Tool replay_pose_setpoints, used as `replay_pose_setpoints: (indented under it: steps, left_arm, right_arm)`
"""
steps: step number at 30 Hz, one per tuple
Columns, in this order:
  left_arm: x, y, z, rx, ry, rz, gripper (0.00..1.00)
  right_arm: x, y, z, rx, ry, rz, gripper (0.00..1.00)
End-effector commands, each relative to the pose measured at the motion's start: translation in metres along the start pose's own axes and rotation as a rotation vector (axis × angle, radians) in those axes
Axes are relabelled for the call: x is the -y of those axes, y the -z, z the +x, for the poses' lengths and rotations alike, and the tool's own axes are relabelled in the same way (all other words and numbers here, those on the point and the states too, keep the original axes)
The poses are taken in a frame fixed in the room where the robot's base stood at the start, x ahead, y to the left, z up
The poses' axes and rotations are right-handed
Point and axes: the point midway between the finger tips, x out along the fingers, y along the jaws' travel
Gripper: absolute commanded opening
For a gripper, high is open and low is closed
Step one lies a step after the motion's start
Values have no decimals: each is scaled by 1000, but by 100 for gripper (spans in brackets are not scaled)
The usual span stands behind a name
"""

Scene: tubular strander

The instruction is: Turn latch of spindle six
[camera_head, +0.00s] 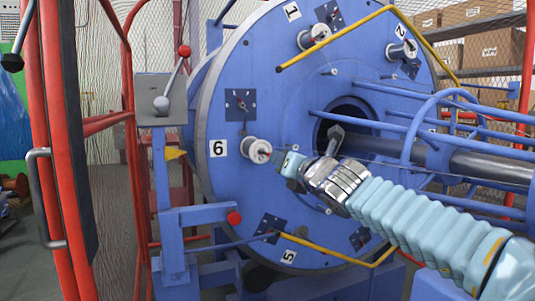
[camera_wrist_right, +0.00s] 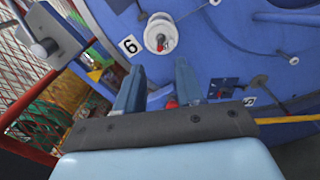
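Spindle six is a white spool (camera_head: 257,150) on the big blue disc (camera_head: 290,95), just right of the "6" label (camera_head: 218,148). In the right wrist view the spool (camera_wrist_right: 159,33) has a small red-tipped latch (camera_wrist_right: 162,42) at its centre; its exact angle is too small to tell. My right gripper (camera_head: 311,150) reaches in from the right in the head view, to the right of the spool. In the wrist view its two fingers (camera_wrist_right: 158,75) are apart with nothing between them, and the spool lies beyond the tips, apart from them. My left gripper is not in view.
A lever with a red knob (camera_head: 184,51) stands on a grey box left of the disc. Yellow bars (camera_head: 340,38) and blue tubes cross the disc's front. A red guard frame (camera_head: 60,150) stands at the left.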

Motion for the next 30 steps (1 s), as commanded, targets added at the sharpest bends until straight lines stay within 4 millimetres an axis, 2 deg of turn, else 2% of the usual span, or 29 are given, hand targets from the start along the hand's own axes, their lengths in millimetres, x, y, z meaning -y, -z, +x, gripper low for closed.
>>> replay_pose_setpoints:
  steps: [1,6,12,18,26,30]
  left_arm:
    - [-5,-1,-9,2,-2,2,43]
    - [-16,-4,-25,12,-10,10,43]
    - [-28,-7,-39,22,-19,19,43]
    - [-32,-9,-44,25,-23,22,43]
    - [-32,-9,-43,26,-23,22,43]
    - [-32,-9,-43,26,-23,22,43]
  right_arm:
    - [-2,-4,14,-3,1,-1,37]
    - [-2,-4,54,-4,2,-4,37]
    - [-1,-2,89,-4,2,-5,37]
    - [0,0,104,-2,1,-4,37]
    - [0,1,105,-2,1,-5,37]
    - [0,1,105,-2,1,-5,17]
